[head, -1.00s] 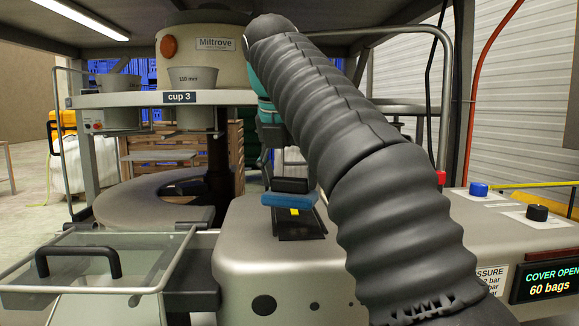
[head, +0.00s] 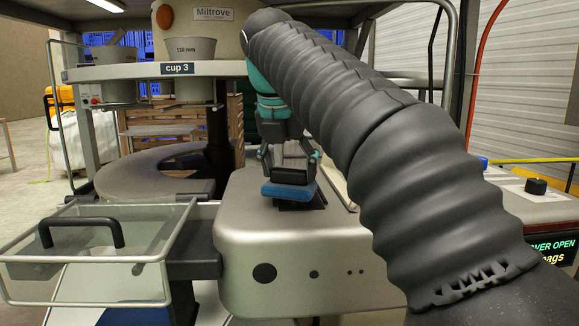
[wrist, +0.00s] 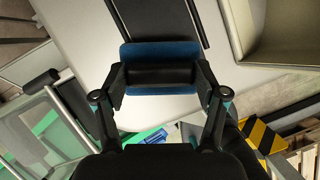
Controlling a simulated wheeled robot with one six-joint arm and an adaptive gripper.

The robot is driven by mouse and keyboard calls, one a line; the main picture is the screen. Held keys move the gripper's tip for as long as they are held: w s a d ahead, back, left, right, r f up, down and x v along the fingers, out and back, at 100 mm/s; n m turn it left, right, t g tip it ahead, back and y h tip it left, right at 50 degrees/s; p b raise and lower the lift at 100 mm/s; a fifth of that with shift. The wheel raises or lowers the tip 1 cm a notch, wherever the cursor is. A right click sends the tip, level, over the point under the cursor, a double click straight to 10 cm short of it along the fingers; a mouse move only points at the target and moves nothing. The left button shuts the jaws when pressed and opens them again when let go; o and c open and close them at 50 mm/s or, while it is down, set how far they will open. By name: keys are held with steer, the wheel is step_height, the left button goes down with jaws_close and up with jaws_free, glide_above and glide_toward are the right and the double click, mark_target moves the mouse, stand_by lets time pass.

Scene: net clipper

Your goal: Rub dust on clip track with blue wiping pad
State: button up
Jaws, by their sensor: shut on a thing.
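The blue wiping pad (head: 289,192) has a black handle, and my gripper (head: 290,160) is shut on that handle. In the wrist view, the two fingers of my gripper (wrist: 160,74) close on the handle's ends, and the blue pad (wrist: 160,90) shows around it. The dark clip track (head: 312,203) lies on the grey machine housing, under and beside the pad. It also shows in the wrist view as a black strip with side rails (wrist: 158,20) beyond the pad. Whether the pad touches the track is unclear. I cannot make out dust; the pad hides part of the track.
An open clear cover with a black handle (head: 80,232) stands at the left. A round grey table (head: 140,190) and a carousel with cups (head: 190,62) are behind it. A control panel with a black knob (head: 536,186) is at the right. My arm hides part of the housing.

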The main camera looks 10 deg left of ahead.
mark_target(310, 183)
steer(key=shift+f+b, duration=0.5)
steer(key=shift+f, duration=0.25)
stand_by(0.3)
steer(key=shift+w+d+r+p, duration=0.1)
steer(key=shift+w+d+p, duration=0.1)
steer(key=shift+d, duration=0.55)
steer(key=shift+w+d+r+p, duration=0.1)
steer(key=shift+w+d+p, duration=0.1)
steer(key=shift+d, duration=0.55)
steer(key=shift+w+d+f, duration=0.1)
steer(key=shift+d, duration=0.35)
steer(key=shift+f, duration=0.15)
steer(key=shift+a, duration=0.1)
steer(key=shift+s+a+f, duration=0.1)
steer(key=shift+s+a, duration=0.05)
steer(key=shift+a, duration=0.5)
steer(key=shift+s+a+f, duration=0.1)
steer(key=shift+s+a, duration=0.1)
steer(key=shift+a, duration=0.4)
steer(key=shift+s+a+f, duration=0.1)
steer(key=shift+s+a, duration=0.05)
steer(key=shift+a, duration=0.5)
